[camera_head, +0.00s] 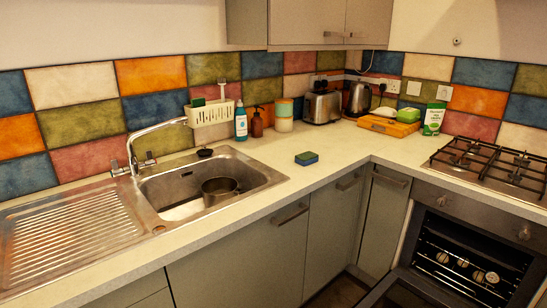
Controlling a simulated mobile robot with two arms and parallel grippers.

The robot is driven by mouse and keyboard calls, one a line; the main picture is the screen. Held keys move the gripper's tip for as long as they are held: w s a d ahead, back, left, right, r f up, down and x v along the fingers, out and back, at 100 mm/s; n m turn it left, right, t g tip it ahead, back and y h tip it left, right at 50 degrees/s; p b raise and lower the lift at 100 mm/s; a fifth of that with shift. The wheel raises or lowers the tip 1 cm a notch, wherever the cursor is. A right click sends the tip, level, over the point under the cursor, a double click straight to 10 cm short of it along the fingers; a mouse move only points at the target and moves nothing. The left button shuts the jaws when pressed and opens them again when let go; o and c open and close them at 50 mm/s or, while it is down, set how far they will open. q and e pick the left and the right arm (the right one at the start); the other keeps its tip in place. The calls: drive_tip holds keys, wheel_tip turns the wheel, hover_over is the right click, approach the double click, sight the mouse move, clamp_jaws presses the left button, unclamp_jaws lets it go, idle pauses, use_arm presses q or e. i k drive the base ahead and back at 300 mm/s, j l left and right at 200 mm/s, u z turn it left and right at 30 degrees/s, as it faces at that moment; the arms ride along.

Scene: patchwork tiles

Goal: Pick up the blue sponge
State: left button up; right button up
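A small blue sponge with a green top layer (307,158) lies flat on the pale countertop, to the right of the sink. Nothing touches it and it is in full view. Neither of my grippers shows in the head view.
The steel sink (205,186) holds a dark pot (220,189). A white caddy (211,113), bottles, a toaster (321,107) and a kettle (356,98) stand along the back wall. The counter around the sponge is clear. The oven (465,262) at the lower right stands open below the hob (490,168).

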sight(307, 158)
drive_tip(key=i+l+u, duration=0.15)
drive_tip(key=u, duration=0.25)
drive_tip(key=i+l+u, duration=0.15)
drive_tip(key=l+u, duration=0.25)
drive_tip(key=i+l+u, duration=0.1)
drive_tip(key=u, duration=0.3)
